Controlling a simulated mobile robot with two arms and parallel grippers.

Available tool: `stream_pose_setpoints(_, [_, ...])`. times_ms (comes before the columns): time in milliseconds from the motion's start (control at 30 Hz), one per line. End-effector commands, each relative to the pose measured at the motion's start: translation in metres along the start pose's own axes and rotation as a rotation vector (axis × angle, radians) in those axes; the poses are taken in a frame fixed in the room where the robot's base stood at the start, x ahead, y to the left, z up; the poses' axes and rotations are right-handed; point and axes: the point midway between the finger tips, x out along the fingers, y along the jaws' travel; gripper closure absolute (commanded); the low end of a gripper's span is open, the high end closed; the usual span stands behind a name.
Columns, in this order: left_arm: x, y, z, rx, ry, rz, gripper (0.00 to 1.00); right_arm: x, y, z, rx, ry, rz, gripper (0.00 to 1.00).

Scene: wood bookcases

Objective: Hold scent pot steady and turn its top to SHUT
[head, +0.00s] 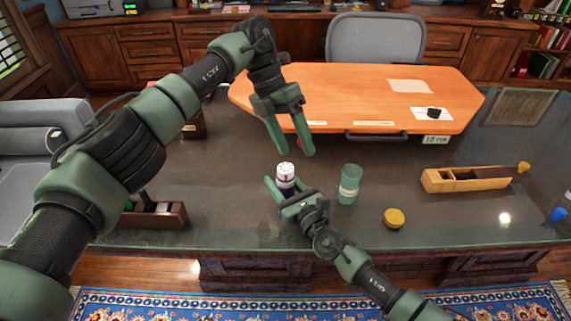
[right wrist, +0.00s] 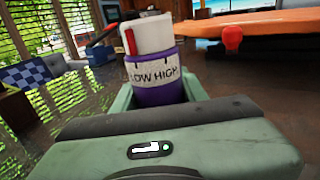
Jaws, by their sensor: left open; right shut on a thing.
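The scent pot (head: 286,182) stands upright on the dark desk, with a white top dotted with dark holes. In the right wrist view the pot (right wrist: 154,92) has a purple body, a pale band reading "LOW" and "HIGH", and a red stripe on its white top. The stripe is above "LOW", toward the left; no SHUT word is visible. My right gripper (head: 286,191) is shut on the pot's body from the near side. My left gripper (head: 295,151) is open and empty, pointing down above and just behind the top, apart from it.
A green jar (head: 349,184) stands close right of the pot, with a yellow lid (head: 393,218) nearer the front edge. A wooden box (head: 465,180) lies farther right. An orange board (head: 350,90) is behind. A dark wooden holder (head: 155,215) stands left.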

Motion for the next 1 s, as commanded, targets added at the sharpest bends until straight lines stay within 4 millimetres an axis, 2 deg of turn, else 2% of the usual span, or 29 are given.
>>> stream_pose_setpoints(200, [-0.027, 0.001, 0.002, -0.351, -0.034, 0.304, 0.40, 0.000, 0.000, 0.000, 0.000, 0.001, 0.000, 1.00])
stream_pose_setpoints(467, [-0.041, 0.004, 0.002, -0.545, -0.108, 0.448, 0.40, 0.000, 0.000, 0.000, 0.000, 0.001, 0.000, 1.00])
stream_pose_setpoints(667, [-0.022, 0.015, 0.002, -0.559, -0.112, 0.454, 0.40, 0.000, 0.000, 0.000, 0.000, 0.000, 0.000, 1.00])
stream_pose_setpoints(1000, [0.038, 0.044, 0.000, -0.558, -0.111, 0.451, 0.40, 0.000, 0.000, 0.000, 0.000, 0.000, 0.000, 1.00])
